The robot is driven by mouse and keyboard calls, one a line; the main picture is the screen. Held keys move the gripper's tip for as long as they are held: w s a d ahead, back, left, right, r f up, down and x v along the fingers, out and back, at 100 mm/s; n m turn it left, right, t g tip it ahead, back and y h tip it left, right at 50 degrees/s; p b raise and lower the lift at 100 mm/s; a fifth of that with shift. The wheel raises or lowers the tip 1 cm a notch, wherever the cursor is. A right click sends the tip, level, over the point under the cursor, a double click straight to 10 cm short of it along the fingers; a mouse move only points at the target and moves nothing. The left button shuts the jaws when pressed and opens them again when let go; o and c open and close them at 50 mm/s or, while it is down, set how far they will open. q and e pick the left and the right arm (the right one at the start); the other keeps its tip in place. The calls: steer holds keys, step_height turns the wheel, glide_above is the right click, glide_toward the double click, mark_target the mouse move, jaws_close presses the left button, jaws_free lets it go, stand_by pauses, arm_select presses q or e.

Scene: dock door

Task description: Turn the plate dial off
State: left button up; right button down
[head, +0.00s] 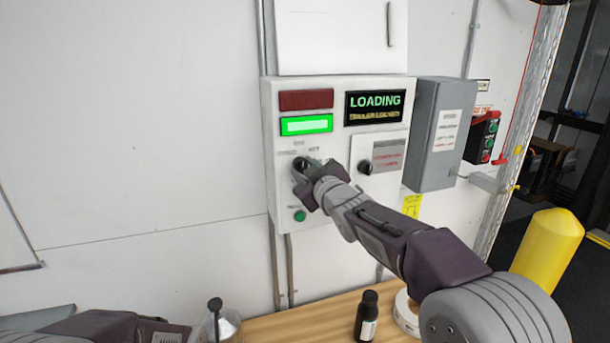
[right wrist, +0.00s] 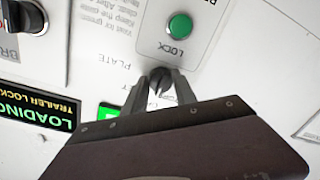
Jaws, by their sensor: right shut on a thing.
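The plate dial is a small black knob (head: 300,164) on the left of a white control panel (head: 338,215). In the right wrist view the dial (right wrist: 160,77) is beside the printed word PLATE. My right gripper (head: 306,171) is at the panel, its two fingers closed on either side of the dial. The fingers (right wrist: 161,88) cover much of the knob, so I cannot tell which way its pointer faces. My left gripper is out of the picture; only part of the left arm shows at bottom left.
The panel has a lit green lamp (head: 306,125), a dark red lamp (head: 306,100), a LOADING display (head: 375,106), a green LOCK button (head: 300,215) and a second dial (head: 366,165). A grey box (head: 440,130) adjoins it. A dark bottle (head: 367,317) stands on the wooden surface below.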

stand_by(0.5)
steer(key=c, duration=1)
jaws_free()
steer(key=shift+s+d+b, duration=0.1)
steer(key=shift+s+b, duration=0.2)
steer(key=b+v, duration=0.1)
steer(key=v, duration=0.7)
steer(key=shift+s+b, duration=0.25)
steer(key=shift+b, duration=0.15)
steer(key=shift+d, duration=0.1)
